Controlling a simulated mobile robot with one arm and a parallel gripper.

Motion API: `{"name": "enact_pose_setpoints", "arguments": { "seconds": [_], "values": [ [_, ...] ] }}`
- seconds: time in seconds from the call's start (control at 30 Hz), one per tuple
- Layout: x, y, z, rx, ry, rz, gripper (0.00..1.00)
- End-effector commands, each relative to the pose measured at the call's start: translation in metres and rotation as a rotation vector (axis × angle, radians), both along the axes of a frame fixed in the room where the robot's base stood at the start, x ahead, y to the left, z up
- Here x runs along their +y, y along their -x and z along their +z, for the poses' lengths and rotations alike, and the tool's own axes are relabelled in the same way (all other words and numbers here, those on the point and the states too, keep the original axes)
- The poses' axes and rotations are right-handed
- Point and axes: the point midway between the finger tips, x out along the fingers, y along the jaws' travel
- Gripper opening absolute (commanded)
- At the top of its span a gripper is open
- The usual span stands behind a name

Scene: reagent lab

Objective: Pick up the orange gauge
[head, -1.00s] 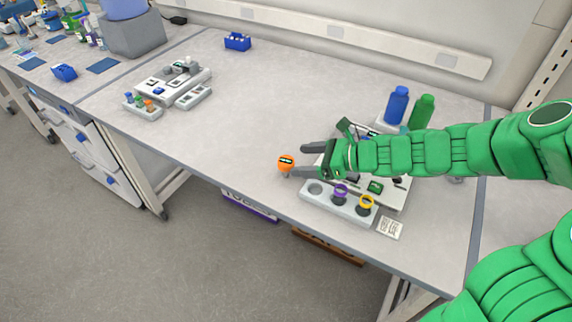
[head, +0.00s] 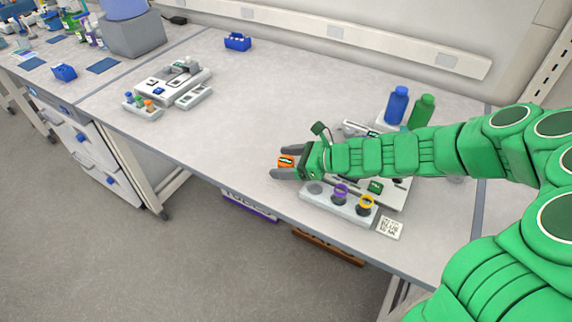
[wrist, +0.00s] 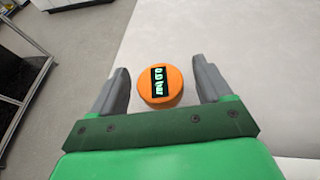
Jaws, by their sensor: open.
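The orange gauge (head: 286,161) is near the front edge of the bench in the head view. In the wrist view the round orange gauge (wrist: 160,86) faces the camera, with a black display and green digits. My gripper (head: 284,163) is open, with its two grey fingers on either side of the gauge. The lower part of the gauge is hidden.
A grey holder (head: 365,216) with a purple-ringed and a yellow-ringed gauge stands right of my gripper. A blue bottle (head: 397,105) and a green bottle (head: 421,110) stand behind my arm. Another instrument set (head: 172,82) is at the left. The bench middle is clear.

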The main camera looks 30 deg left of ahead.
Motion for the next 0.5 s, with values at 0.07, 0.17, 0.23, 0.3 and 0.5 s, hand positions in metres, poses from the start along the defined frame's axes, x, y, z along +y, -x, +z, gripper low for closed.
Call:
{"name": "enact_pose_setpoints", "arguments": {
  "seconds": [0.07,0.17,0.23,0.3,0.5],
  "values": [
    [-0.0001,-0.0002,0.0001,0.0,0.0,0.0,0.77],
    [-0.0002,-0.0002,0.0002,0.0,0.0,0.0,0.61],
    [-0.0002,-0.0002,0.0002,0.0,0.0,0.0,0.51],
    [-0.0003,-0.0003,0.0002,0.0,0.0,0.0,0.4],
    [-0.0003,-0.0003,0.0002,0.0,0.0,0.0,0.21]
  ]
}}
